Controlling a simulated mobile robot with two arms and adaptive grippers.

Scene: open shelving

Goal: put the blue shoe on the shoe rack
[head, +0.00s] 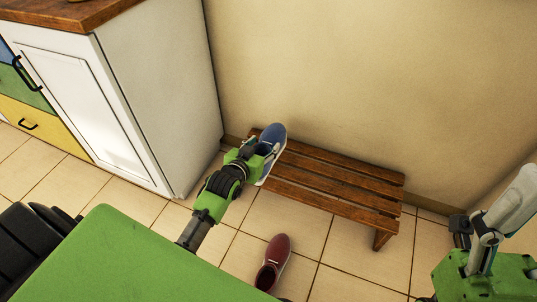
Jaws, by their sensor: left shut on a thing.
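The blue shoe (273,137) has a white sole and is at the left end of the shoe rack, its toe pointing to the wall. My left gripper (256,153) is shut on it and covers part of its left side. The shoe rack (335,190) is a low brown wooden bench with slats against the wall. The shoe overlaps its left end in the picture; I cannot tell if it touches the slats. Parts of my right arm show at the right edge, but its gripper is not in view.
A red shoe (273,262) stands on the tiled floor in front of the rack. A white cabinet (155,100) with a wooden top is left of the rack. The wall (370,80) is right behind the rack. The rack's middle and right slats are bare.

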